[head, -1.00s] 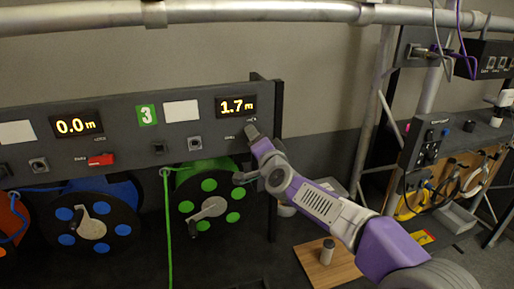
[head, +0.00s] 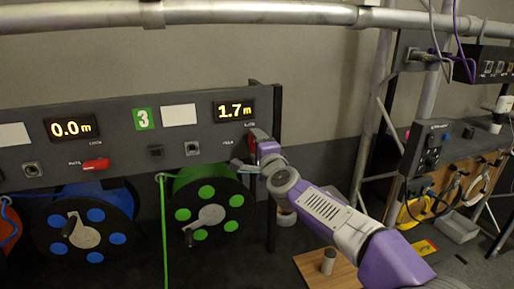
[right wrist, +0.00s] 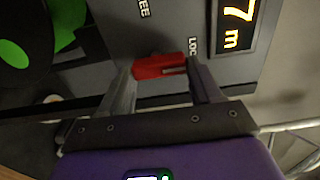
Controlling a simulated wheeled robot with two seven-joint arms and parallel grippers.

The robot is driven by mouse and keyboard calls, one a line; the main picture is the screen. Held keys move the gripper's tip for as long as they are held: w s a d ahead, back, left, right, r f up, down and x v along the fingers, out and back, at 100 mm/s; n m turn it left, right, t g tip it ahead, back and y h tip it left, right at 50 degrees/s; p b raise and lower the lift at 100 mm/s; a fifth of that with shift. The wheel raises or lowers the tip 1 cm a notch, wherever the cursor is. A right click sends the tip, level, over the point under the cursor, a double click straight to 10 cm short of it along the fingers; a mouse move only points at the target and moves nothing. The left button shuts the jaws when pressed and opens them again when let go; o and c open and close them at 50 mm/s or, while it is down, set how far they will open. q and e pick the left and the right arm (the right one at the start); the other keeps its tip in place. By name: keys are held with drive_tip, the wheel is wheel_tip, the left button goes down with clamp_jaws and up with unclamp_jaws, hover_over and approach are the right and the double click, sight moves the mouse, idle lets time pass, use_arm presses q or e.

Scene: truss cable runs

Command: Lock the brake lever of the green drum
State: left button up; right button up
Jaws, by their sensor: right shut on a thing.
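The green drum (head: 223,189) hangs below the panel under the number 3, with a crank on its face. Its brake lever, a red handle (right wrist: 158,68), sits on the panel below the 1.7 m display. In the right wrist view, the lever lies between the two fingers of my right gripper (right wrist: 160,78), which is shut on it. It lies between the FREE lettering and the partly hidden LOCK lettering. In the head view my right gripper (head: 253,150) is at the panel's right end and mostly covers the lever. My left gripper is not in view.
A blue drum (head: 88,219) hangs to the left, with its own red lever (head: 96,165) on the panel. A green cable (head: 165,235) hangs down beside the green drum. A wooden board (head: 330,275) with a small cylinder (head: 328,261) stands at lower right.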

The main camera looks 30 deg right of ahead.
idle(0.3)
drive_tip(key=o, duration=1.1)
drive_tip(key=shift+c, duration=0.2)
drive_tip(key=v, duration=0.7)
drive_tip(key=shift+s, duration=0.3)
